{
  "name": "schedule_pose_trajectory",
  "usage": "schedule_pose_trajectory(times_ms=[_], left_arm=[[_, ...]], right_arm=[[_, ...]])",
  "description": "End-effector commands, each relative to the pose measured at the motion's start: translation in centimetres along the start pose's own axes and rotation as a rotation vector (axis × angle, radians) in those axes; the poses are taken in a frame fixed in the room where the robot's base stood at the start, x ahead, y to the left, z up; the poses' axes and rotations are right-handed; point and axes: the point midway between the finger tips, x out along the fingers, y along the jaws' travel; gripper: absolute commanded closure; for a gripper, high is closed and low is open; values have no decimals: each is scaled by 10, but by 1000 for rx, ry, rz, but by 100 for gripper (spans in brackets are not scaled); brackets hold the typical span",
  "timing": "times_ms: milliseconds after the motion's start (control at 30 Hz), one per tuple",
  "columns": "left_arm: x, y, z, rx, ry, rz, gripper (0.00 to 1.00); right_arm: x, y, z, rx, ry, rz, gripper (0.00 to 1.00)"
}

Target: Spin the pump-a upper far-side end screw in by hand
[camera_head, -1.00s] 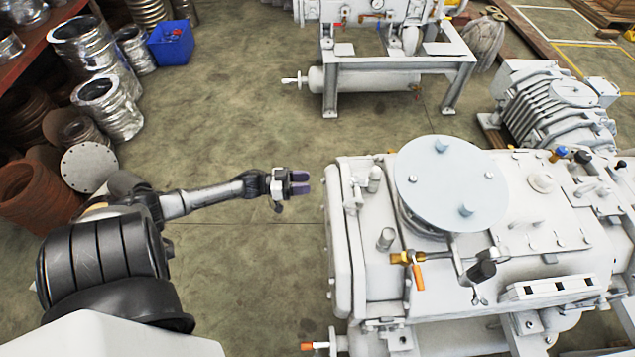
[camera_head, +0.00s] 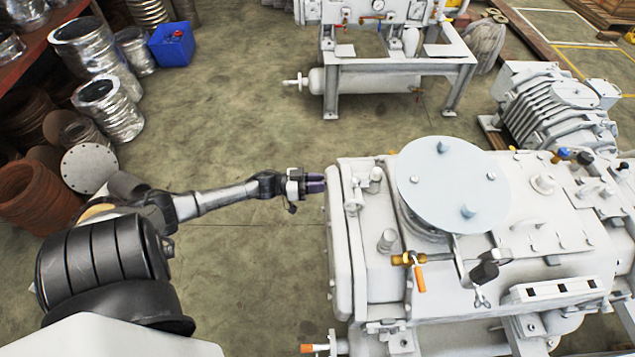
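The white pump (camera_head: 550,225) fills the right of the head view, with a round pale disc (camera_head: 453,185) on top. Its left end plate (camera_head: 340,250) faces my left gripper (camera_head: 316,182). The gripper's dark fingers point right and their tips are very close to the upper far part of that end. Whether they touch it, and whether they are open or shut, I cannot tell. The end screw itself does not show; the end face is turned away from this view. My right gripper is not in view.
An orange-handled valve (camera_head: 418,278) sits on the pump's near left top, and another orange handle (camera_head: 307,348) sticks out low at left. A second white machine (camera_head: 390,80) stands behind. The floor (camera_head: 240,110) left of the pump is clear.

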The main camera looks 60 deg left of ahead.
Motion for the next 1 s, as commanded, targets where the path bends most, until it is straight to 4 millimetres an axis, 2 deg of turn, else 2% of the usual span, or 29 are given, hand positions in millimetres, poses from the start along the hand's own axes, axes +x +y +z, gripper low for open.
schedule_pose_trajectory(times_ms=[33,267,633,1000], left_arm=[[0,0,0,0,0,0,79],[0,0,0,0,0,0,100],[0,0,-1,66,1,0,100],[0,0,-2,372,1,-1,100]], right_arm=[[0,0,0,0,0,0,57],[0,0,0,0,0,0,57],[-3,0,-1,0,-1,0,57],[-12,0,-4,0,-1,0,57]])
